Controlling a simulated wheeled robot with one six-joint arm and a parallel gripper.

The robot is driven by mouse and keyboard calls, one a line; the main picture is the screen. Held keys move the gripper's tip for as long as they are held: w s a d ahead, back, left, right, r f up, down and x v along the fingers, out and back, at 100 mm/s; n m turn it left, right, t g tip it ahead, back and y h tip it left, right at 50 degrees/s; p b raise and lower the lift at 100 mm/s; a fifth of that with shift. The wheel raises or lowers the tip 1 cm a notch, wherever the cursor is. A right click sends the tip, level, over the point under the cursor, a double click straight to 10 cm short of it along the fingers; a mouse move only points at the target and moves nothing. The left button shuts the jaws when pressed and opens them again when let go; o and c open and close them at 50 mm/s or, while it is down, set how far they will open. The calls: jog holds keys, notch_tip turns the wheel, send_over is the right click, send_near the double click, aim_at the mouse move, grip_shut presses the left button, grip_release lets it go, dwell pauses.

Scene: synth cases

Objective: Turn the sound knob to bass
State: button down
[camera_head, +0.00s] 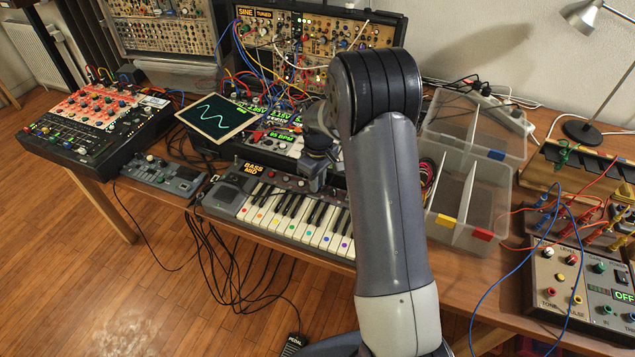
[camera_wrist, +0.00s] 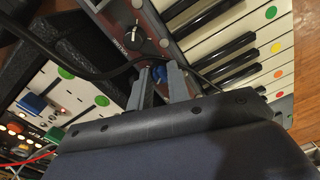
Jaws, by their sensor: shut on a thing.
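A small keyboard (camera_head: 230,197) with coloured dots on its white keys stands near the table's front edge. Its display (camera_head: 254,168) shows orange text that seems to begin with "BASS"; the second line is hard to read. In the wrist view, my gripper (camera_wrist: 160,79) is shut on a small blue knob (camera_wrist: 159,72) on the keyboard's panel. A black knob with a white pointer (camera_wrist: 133,34) sits apart from the fingers on the same panel. In the head view my arm covers the keyboard's right part, and the held knob is hidden. I cannot read labels at the knob.
A clear divided bin (camera_head: 470,205) stands right of my arm. A small grey device (camera_head: 162,180) lies left of the keyboard. A tablet with a wave (camera_head: 214,116) and cabled modules stand behind. Cables hang below the table's front edge. A lamp (camera_head: 585,130) is at the right.

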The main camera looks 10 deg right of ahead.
jog(key=shift+n, duration=0.9)
jog(key=c, duration=1.3)
grip_release()
jog(key=shift+c, duration=0.2)
notch_tip(320, 180, up, 11)
jog(key=shift+w+b, duration=0.15)
jog(key=shift+b, duration=0.2)
jog(key=shift+d+f, duration=0.1)
jog(key=shift+f, duration=0.1)
